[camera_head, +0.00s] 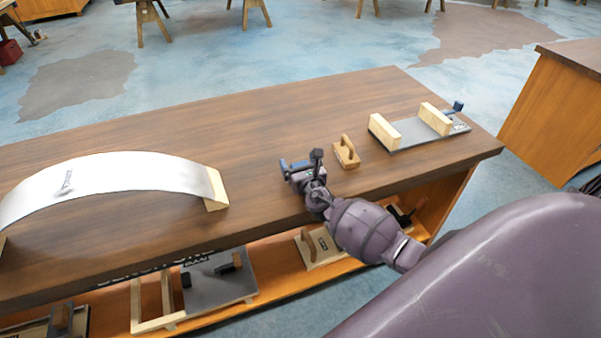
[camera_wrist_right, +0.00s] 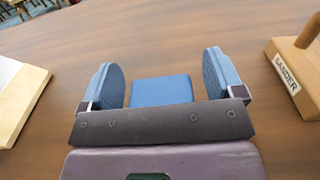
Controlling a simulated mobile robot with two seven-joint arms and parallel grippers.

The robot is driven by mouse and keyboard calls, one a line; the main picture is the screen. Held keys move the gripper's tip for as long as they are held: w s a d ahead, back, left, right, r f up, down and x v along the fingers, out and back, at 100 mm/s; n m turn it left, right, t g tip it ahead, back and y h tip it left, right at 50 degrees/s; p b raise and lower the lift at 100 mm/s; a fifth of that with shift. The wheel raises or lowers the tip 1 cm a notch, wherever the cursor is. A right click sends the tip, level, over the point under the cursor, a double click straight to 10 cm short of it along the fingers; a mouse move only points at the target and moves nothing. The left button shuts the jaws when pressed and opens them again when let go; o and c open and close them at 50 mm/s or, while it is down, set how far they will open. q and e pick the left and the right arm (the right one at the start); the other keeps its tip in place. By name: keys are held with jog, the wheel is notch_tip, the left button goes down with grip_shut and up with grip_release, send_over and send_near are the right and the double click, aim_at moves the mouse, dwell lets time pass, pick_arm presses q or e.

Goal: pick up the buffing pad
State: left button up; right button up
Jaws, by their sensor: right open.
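A flat blue block (camera_wrist_right: 160,90), which looks like the buffing pad, shows in the right wrist view on the brown bench top, between my fingers. My right gripper (camera_head: 301,166) is over the bench in the head view, left of the wooden sander. It also shows in the wrist view (camera_wrist_right: 165,85), with its two blue-padded fingers wide apart on either side of the block. A gap shows on each side of the block. In the head view the gripper and blue parts overlap, so I cannot separate the pad there. My left gripper is not in view.
The wooden sander (camera_head: 346,153) stands close to the right of my gripper; its label reads SANDER in the wrist view. A curved pale panel (camera_head: 110,172) with wooden ends stands at left. A grey clamp board (camera_head: 418,132) lies at right. The bench's (camera_head: 260,125) back middle is clear.

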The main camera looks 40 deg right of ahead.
jog(key=shift+c, duration=0.4)
jog(key=c, duration=0.9)
jog(key=shift+r, duration=0.1)
jog(key=shift+c, duration=0.2)
notch_tip(320, 180, up, 12)
jog(key=p, duration=0.7)
notch_tip(320, 180, up, 8)
jog(key=p, duration=0.3)
send_over(299, 162)
